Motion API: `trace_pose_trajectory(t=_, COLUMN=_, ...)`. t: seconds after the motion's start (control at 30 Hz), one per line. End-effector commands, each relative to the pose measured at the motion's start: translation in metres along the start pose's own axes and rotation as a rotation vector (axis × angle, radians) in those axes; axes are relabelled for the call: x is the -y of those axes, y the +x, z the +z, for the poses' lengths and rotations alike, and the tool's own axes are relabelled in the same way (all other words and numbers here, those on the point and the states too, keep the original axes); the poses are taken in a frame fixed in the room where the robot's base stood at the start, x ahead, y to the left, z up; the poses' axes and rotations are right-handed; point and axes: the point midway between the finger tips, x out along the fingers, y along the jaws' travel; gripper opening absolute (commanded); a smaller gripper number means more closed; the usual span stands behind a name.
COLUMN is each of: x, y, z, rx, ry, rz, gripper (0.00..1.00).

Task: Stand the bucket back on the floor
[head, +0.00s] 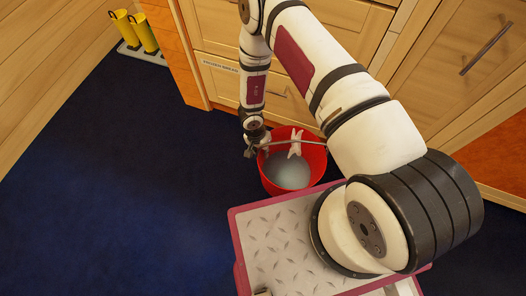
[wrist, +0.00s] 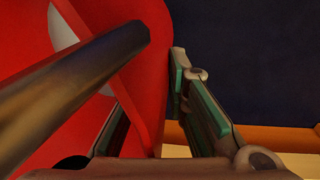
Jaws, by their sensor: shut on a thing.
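The red bucket (head: 317,163) is at the left of my base, with its opening facing up and a pale grey inside. It looks roughly upright, and I cannot tell whether its bottom touches the floor. My gripper (head: 264,150) is at the bucket's left rim, shut on its wall. In the wrist view, the red wall (wrist: 152,75) passes between the two fingers. A grey rod, perhaps the handle, crosses the bucket's opening; a thick metal rod (wrist: 70,85) also crosses the wrist view. The far fingertip is partly hidden by the bucket.
The dark blue floor (head: 130,180) is clear to the left. Wooden cabinets with drawers (head: 225,75) stand behind the bucket. A white, pronged thing (head: 295,143) shows at the bucket's opening. Yellow boots (head: 145,35) stand on a tray at the top left.

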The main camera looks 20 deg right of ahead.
Motion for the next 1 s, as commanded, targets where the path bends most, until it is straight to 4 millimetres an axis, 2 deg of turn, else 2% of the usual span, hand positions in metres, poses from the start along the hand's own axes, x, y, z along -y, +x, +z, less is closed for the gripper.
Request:
trace_pose_trajectory(t=0.13, x=0.002, y=0.014, z=-0.002, rx=-0.004, ry=0.001, rz=0.001, gripper=0.00)
trace_pose_trajectory(t=0.43, x=0.002, y=0.014, z=-0.002, rx=-0.003, ry=0.001, rz=0.002, gripper=0.00)
trace_pose_trajectory(t=0.47, x=0.003, y=0.015, z=0.000, rx=0.000, ry=0.000, rz=-0.001, gripper=0.20)
trace_pose_trajectory(t=0.5, x=0.003, y=0.015, z=0.000, rx=0.000, ry=0.000, rz=-0.001, gripper=0.29)
trace_pose_trajectory(t=0.53, x=0.003, y=0.015, z=0.000, rx=0.000, ry=0.000, rz=-0.001, gripper=0.34)
trace_pose_trajectory(t=0.87, x=0.003, y=0.013, z=-0.001, rx=-0.001, ry=0.000, rz=-0.002, gripper=0.34)
trace_pose_trajectory(t=1.0, x=0.004, y=-0.001, z=-0.001, rx=-0.002, ry=0.001, rz=-0.003, gripper=0.34)
